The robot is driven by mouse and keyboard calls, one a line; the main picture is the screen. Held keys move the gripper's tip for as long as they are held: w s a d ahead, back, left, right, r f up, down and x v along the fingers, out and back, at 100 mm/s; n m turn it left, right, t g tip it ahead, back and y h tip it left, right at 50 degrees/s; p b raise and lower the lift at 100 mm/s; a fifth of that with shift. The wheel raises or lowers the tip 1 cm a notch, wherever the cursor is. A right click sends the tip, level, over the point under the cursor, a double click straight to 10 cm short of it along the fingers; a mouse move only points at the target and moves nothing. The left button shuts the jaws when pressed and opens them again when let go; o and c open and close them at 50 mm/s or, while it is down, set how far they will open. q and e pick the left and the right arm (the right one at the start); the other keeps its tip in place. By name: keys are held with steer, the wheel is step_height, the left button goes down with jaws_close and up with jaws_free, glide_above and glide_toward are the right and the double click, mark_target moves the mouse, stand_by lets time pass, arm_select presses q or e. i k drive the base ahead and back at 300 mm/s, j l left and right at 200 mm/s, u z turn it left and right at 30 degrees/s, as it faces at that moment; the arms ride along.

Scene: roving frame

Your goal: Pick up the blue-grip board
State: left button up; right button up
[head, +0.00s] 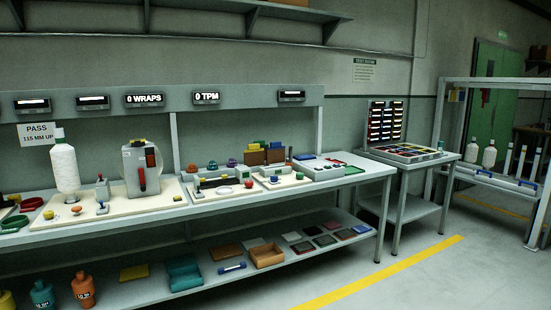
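I cannot tell for certain which item is the blue-grip board. At the right, a low grey rack (470,181) has blue grip-like bars at its front edge, one on the left (484,173) and one on the right (527,184). A small blue-and-white bar (232,267) lies on the lower shelf of the long bench. Neither of my grippers shows in the head view.
The long bench (345,178) runs along the wall with bottles, a grey test machine (142,167) and small fixtures. A side table (408,209) holds a tray of coloured items (404,152). Grey floor with a yellow line (390,270) is clear in front.

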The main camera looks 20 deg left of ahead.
mark_target(276, 154)
steer(key=i+l+z, duration=0.25)
steer(key=i, duration=0.3)
steer(key=i+z, duration=0.25)
steer(key=i, duration=2.3)
